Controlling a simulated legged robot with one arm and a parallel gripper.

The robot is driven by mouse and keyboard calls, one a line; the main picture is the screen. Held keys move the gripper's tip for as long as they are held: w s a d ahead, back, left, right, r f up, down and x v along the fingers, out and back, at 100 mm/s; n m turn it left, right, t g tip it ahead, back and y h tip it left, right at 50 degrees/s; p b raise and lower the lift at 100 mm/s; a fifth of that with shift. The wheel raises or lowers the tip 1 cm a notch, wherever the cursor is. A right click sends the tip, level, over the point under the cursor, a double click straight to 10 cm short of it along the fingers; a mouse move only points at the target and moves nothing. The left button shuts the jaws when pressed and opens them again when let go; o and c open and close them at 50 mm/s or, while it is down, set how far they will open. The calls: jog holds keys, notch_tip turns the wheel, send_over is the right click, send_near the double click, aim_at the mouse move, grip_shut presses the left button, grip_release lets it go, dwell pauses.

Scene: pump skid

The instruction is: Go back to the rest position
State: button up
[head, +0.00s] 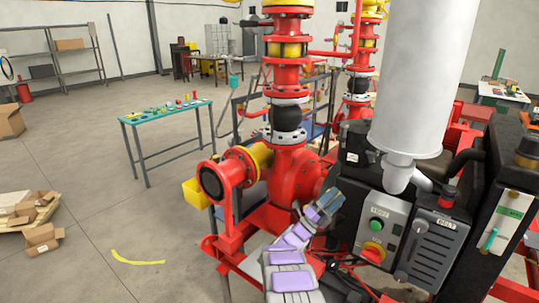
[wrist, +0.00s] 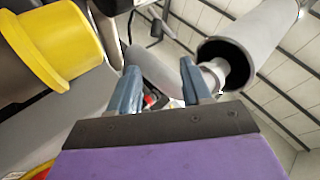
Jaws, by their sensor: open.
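My gripper (head: 328,203) is at the end of my purple and grey arm in the lower middle of the head view. It is in front of the red pump (head: 287,165) and left of the grey control box (head: 384,225) with a green button and a yellow-and-red knob. In the wrist view the two blue fingers of my gripper (wrist: 160,85) stand apart, with nothing held between them. A grey cylinder (wrist: 155,70) shows beyond the fingers; whether they touch anything cannot be told.
A large white cylinder (head: 418,75) rises above the control box, close on the right. A yellow-rimmed part (wrist: 75,45) fills the wrist view's upper left. A green-topped table (head: 165,112) with small items stands left. Open floor lies left, with a yellow strip (head: 137,261) and boxes.

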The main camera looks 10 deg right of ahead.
jog(key=w+a+r+n+t+y, duration=0.7)
jog(key=w+a+n+t+y, duration=0.4)
jog(key=n+y, duration=0.45)
jog(key=s+a+n+g+y, duration=0.3)
jog(key=s+a+n+y, duration=0.65)
jog(key=a, duration=0.45)
jog(key=s+a+f+n+g+y, duration=0.1)
jog(key=s+a+n+g, duration=0.15)
jog(key=s, duration=0.85)
jog(key=s+a+f+n+g+y, duration=0.2)
jog(key=s+n+g, duration=0.15)
jog(key=s, duration=0.75)
jog(key=s+d+f+n+g, duration=0.1)
jog(key=s+d+g, duration=0.1)
jog(key=s, duration=0.9)
jog(key=s+d+f+n+g+h, duration=0.1)
jog(key=s+g, duration=0.3)
jog(key=s, duration=0.7)
jog(key=s+d+f+n+g+h, duration=0.1)
jog(key=s+d+g, duration=0.2)
jog(key=s, duration=0.8)
jog(key=shift+s, duration=0.4)
jog(key=shift+f, duration=0.1)
